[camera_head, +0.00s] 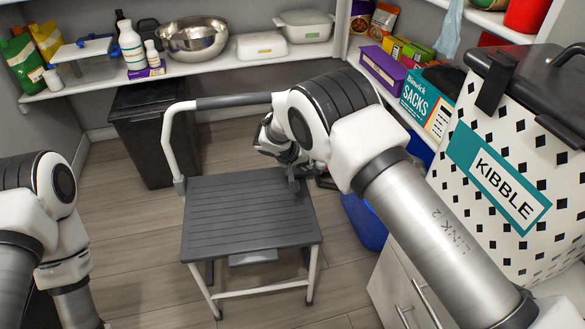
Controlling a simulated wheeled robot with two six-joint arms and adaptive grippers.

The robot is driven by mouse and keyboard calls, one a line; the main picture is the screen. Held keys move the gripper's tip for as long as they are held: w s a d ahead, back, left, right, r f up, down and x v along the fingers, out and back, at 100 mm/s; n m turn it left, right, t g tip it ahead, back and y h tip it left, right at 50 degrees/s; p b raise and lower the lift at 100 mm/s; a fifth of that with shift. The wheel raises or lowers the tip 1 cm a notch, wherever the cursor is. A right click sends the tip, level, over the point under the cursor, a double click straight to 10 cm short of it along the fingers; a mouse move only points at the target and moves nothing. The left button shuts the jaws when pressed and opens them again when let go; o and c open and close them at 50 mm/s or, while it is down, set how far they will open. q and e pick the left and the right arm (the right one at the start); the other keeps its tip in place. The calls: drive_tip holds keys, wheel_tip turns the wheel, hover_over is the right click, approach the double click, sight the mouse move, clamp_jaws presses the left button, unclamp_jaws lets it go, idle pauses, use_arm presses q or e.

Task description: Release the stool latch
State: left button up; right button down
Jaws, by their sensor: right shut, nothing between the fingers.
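The step stool (240,212) stands upright on the wood floor in the middle of the view. It has a dark ribbed top, white legs and a white hoop handle (168,150) with a grey grip (235,101). My right gripper (293,182) is shut and empty at the stool top's right rear edge, pointing down. I cannot tell whether it touches the stool. My forearm and wrist hide the right part of the hoop. The latch cannot be made out. My left arm is at the left edge; its gripper is not in view.
A black bin (150,135) stands behind the stool. A kibble container (505,185) is at the right on a white cabinet (405,290). A blue container (362,222) is right of the stool. Shelves hold a steel bowl (194,40) and supplies. Floor left of the stool is clear.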

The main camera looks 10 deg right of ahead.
drive_tip(key=shift+s+d, duration=0.1)
drive_tip(key=shift+d, duration=0.6)
drive_tip(key=d+b, duration=0.3)
drive_tip(key=d, duration=0.3)
drive_tip(key=shift+s+d, duration=0.2)
drive_tip(key=shift+d, duration=0.15)
